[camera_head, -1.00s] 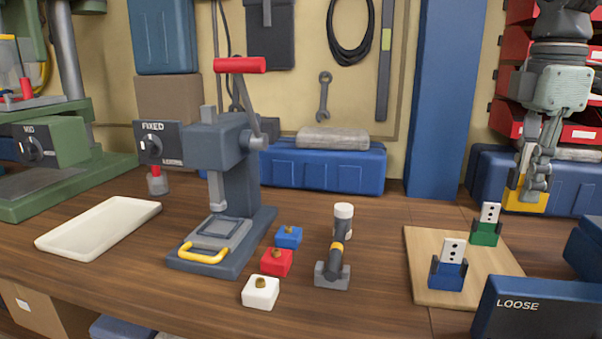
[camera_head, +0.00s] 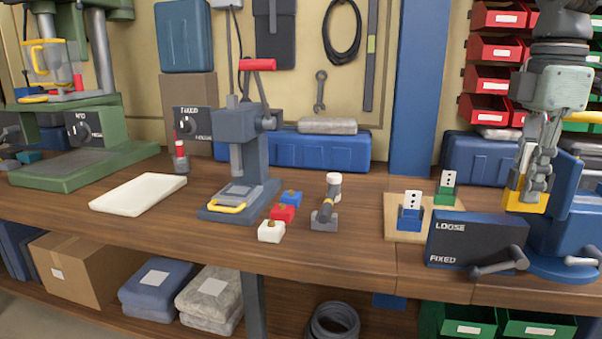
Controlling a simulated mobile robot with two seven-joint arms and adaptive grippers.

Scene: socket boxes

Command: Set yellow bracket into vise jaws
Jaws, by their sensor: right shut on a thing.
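The yellow bracket (camera_head: 514,198) is held in the fingers of my right gripper (camera_head: 531,182), which points down at the right of the head view. My fingers cover part of the bracket. The blue vise (camera_head: 562,235) stands on the bench at the right edge. The bracket appears in front of or beside the vise's upper part, and I cannot tell the gap between them. The space between the vise jaws is not clearly visible. My left gripper is not in view.
A dark panel marked LOOSE and FIXED (camera_head: 476,240) with a grey lever (camera_head: 499,262) stands left of the vise. A wooden board (camera_head: 394,230) holds blue and green holders. A grey press (camera_head: 240,150), small blocks and a white tray (camera_head: 138,194) are farther left.

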